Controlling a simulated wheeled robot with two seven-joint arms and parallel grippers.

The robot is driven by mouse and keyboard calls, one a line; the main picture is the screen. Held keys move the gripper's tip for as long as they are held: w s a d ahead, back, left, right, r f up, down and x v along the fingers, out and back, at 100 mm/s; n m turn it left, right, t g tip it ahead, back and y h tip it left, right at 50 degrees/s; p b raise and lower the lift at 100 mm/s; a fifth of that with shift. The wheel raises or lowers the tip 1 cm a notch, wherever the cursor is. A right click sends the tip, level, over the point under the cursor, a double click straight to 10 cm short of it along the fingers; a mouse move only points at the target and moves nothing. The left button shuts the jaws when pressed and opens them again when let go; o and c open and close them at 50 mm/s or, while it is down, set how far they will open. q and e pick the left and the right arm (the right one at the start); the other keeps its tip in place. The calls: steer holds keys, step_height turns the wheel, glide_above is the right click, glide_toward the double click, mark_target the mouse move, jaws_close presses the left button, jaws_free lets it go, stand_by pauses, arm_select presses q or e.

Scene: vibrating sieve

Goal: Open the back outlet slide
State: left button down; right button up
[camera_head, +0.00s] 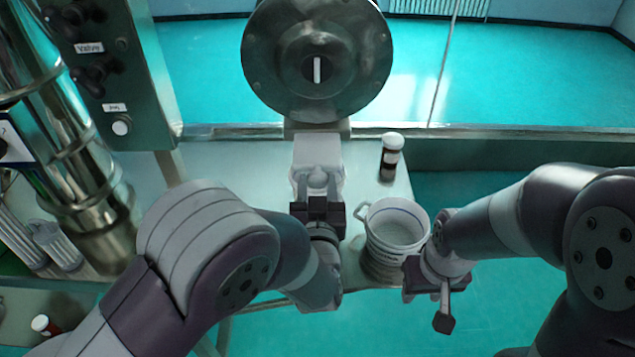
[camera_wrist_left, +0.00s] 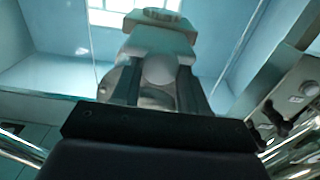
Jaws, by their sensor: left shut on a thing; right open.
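The back outlet slide (camera_head: 318,150) is a pale, blocky piece below the large round metal housing. My left gripper (camera_head: 317,183) is at its near end, fingers shut on a rounded light knob (camera_head: 317,174). In the left wrist view the two dark fingers of the left gripper (camera_wrist_left: 158,85) stand on either side of the rounded knob (camera_wrist_left: 159,69), with the pale slide block (camera_wrist_left: 158,42) behind it. How far the slide is open is not clear. My right gripper (camera_head: 428,297) is open and empty, low beside the bucket.
A white bucket (camera_head: 396,232) with a handle stands on the table (camera_head: 240,170), close to both grippers. A dark bottle with a white cap (camera_head: 389,158) stands behind it. A control panel (camera_head: 100,65) and shiny metal pipes (camera_head: 70,150) are at the left.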

arm_select(q)
steer(key=shift+w, duration=0.6)
steer(key=c, duration=0.9)
jaws_free()
steer(key=shift+w+f, duration=0.1)
steer(key=shift+w, duration=0.25)
steer(key=o, duration=0.3)
steer(key=shift+s+r, duration=0.2)
steer(key=shift+s, duration=0.4)
steer(key=shift+s+f, duration=0.1)
steer(key=shift+s, duration=0.05)
steer(key=s, duration=0.1)
steer(key=s+b, duration=0.1)
steer(key=s, duration=0.1)
steer(key=shift+d+f+b, duration=0.15)
steer(key=shift+f+b, duration=0.1)
steer(key=shift+b, duration=0.1)
steer(key=s, duration=0.3)
steer(key=s+b, duration=0.1)
steer(key=s, duration=0.2)
steer(key=s+b, duration=0.1)
steer(key=s, duration=0.2)
steer(key=shift+s+r, duration=0.1)
steer(key=shift+r, duration=0.2)
arm_select(e)
steer(key=f, duration=0.2)
steer(key=w+f, duration=0.1)
steer(key=shift+w+f, duration=0.1)
steer(key=shift+f, duration=0.3)
